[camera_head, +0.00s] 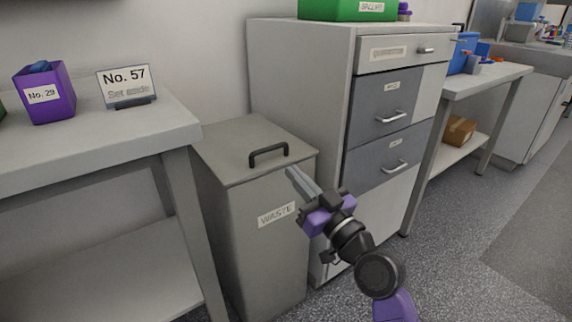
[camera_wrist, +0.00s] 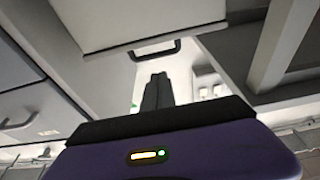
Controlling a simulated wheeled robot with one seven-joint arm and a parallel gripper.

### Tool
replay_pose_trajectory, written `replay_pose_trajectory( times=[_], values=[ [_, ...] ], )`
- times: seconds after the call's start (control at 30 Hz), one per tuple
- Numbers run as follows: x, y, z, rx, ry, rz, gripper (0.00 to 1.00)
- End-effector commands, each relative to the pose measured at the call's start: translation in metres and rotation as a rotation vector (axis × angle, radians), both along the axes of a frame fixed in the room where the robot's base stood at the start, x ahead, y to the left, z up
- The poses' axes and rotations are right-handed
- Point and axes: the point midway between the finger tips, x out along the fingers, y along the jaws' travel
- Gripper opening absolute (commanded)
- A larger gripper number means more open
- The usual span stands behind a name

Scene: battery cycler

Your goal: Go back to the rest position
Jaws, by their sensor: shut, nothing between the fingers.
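My gripper (camera_head: 301,182) is shut and empty in the head view. Its fingertips point up and to the left, in front of the grey waste bin. In the wrist view my gripper's fingers (camera_wrist: 157,88) are together, with nothing between them. The waste bin (camera_head: 262,262) is a tall grey box with a lid, a dark handle (camera_head: 268,154) and a label reading WASTE. The lid is closed. I cannot tell the exact gap between my fingers and the bin.
A grey drawer cabinet (camera_head: 303,77) stands right of the bin, its drawers closed, with a green box (camera_head: 345,10) on top. A table (camera_head: 80,150) at the left holds a purple bin (camera_head: 45,93) and a No. 57 sign (camera_head: 127,86). Open floor (camera_head: 470,235) lies at the right.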

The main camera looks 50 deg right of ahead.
Motion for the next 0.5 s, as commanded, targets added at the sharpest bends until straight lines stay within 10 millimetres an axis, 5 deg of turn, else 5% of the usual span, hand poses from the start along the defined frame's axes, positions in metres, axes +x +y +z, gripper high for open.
replay_pose_trajectory(
  times=[0.2, 0.5],
  values=[
    [-0.021, 0.007, -0.008, 0.000, 0.000, 0.001, 0.00],
    [-0.026, 0.008, -0.008, -0.001, -0.002, 0.000, 0.00]
  ],
)
